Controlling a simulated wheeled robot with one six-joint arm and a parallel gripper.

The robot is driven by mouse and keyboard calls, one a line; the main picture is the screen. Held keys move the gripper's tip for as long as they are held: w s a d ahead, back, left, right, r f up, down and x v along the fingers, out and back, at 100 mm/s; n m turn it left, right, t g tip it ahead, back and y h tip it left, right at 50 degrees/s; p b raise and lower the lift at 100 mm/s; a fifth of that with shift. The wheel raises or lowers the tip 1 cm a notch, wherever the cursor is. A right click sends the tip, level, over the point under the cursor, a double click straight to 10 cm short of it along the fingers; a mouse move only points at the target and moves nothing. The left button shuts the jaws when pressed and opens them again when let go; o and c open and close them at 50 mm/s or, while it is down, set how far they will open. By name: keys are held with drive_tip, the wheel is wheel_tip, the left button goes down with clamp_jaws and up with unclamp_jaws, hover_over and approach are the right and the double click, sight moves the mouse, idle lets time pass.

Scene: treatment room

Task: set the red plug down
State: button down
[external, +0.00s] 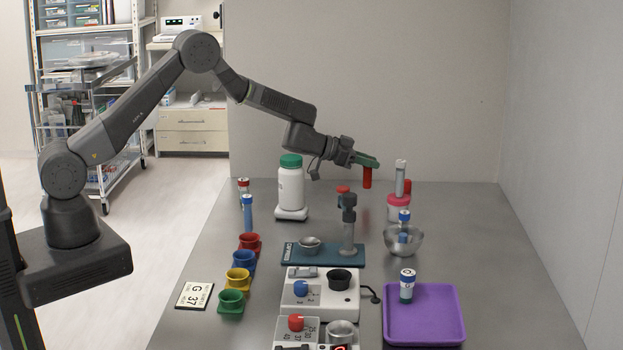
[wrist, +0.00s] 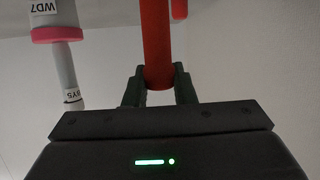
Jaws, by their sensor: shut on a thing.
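The red plug (external: 367,177) is a plain red cylinder at the far end of the metal table. My gripper (external: 372,162) is shut on it near its top, and the plug hangs upright below the fingers. In the wrist view the red plug (wrist: 157,45) stands between the two dark fingers of my gripper (wrist: 159,85).
A red-topped item (external: 342,190) is to the left. A white bottle with green cap (external: 291,188) stands further left. A metal bowl (external: 417,240) is nearer.

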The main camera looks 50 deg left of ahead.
sight(365, 188)
drive_tip(key=shift+f+b, duration=0.3)
drive_tip(key=shift+f, duration=1.45)
drive_tip(key=shift+f, duration=0.1)
drive_tip(key=c, duration=1.2)
unclamp_jaws()
drive_tip(key=shift+r, duration=0.2)
drive_tip(key=shift+s+a, duration=0.15)
drive_tip(key=shift+s, duration=0.05)
drive_tip(key=b+v, duration=0.1)
drive_tip(key=v, duration=0.6)
drive_tip(key=shift+b, duration=0.4)
